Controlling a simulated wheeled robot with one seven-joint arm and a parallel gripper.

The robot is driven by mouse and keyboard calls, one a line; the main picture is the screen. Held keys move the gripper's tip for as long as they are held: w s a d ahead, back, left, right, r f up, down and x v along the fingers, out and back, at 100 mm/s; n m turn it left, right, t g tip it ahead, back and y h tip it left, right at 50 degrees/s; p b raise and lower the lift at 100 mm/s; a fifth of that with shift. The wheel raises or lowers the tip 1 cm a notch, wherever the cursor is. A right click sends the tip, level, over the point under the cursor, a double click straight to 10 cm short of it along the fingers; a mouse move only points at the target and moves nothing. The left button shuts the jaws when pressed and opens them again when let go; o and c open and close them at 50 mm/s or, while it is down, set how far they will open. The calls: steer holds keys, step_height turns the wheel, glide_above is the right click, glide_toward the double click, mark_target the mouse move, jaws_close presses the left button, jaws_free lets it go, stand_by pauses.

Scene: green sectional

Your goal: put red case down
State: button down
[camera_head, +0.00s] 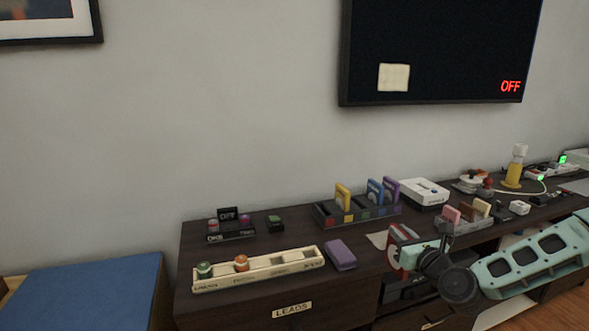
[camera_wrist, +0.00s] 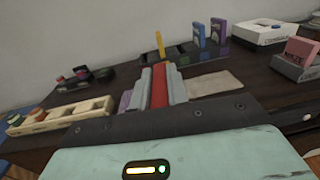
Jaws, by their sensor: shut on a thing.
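The red case (camera_head: 394,236) is in my gripper (camera_head: 406,250), at the front edge of the dark console (camera_head: 260,255). In the wrist view the red case (camera_wrist: 159,86) shows as a narrow red strip between the two grey fingers of my gripper (camera_wrist: 160,90), which are shut on it. The gripper hides much of the case, and I cannot tell whether it touches the console top. A flat pale sheet (camera_head: 377,240) lies just left of the case, and it also shows in the wrist view (camera_wrist: 214,84).
A purple case (camera_head: 340,254) lies left of my gripper, beside a cream tray (camera_head: 215,284) with round pieces. A dark slotted rack (camera_head: 325,214) holds several coloured cases behind. A grey rack (camera_head: 468,226) and a white box (camera_head: 424,191) stand to the right. Bare console shows between tray and rack.

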steer(key=s+d+f+m+h+p, duration=0.1)
steer(key=s+d+f+h+p, duration=0.15)
steer(key=s+d+f, duration=0.45)
steer(key=s+a+f+m+h+p, duration=0.1)
steer(key=s+f+h+p, duration=0.1)
steer(key=s, duration=1.1)
step_height(320, 180, down, 2)
steer(key=shift+a+f+m+t+p, duration=0.15)
steer(key=shift+a+m+t+p, duration=0.2)
steer(key=shift+p, duration=0.3)
